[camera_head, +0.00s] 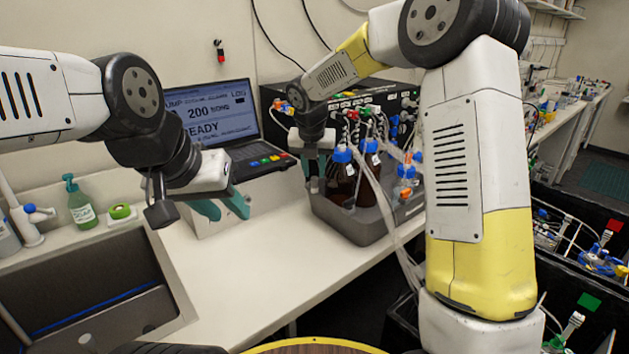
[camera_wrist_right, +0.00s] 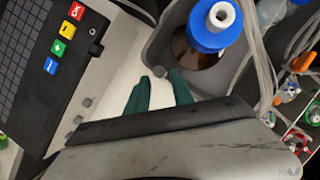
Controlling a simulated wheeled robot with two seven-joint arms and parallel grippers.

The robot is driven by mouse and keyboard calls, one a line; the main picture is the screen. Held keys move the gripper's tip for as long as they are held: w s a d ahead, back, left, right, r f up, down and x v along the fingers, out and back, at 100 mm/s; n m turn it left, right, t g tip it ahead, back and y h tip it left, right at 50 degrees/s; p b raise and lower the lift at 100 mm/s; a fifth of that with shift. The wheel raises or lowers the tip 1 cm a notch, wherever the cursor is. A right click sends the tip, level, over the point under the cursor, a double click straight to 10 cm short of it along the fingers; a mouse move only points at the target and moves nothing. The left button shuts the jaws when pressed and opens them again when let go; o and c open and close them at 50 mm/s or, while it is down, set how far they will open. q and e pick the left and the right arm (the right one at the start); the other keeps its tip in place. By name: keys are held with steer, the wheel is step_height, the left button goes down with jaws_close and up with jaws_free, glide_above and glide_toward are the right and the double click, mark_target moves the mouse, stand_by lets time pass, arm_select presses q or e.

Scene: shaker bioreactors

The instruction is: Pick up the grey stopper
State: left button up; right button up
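A small grey round piece, which looks like the grey stopper (camera_wrist_right: 159,71), shows in the right wrist view on the white surface between the laptop stand and the grey tub. It lies just past my right gripper's teal fingertips (camera_wrist_right: 158,76), in line with the gap between them. The fingers are apart with nothing visible between them. In the head view my right gripper (camera_head: 318,172) points down between the laptop and the tub; the stopper cannot be made out there.
The grey tub (camera_head: 372,229) holds brown bottles with blue caps (camera_wrist_right: 213,22) and tubes, close beside my right gripper. A laptop (camera_head: 215,115) sits on a white stand. A sink (camera_head: 85,290) and green soap bottle (camera_head: 80,205) are at left. The front bench is clear.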

mark_target(314, 178)
steer(key=x, duration=0.4)
steer(key=shift+w+r, duration=0.1)
jaws_close()
steer(key=shift+r, duration=0.1)
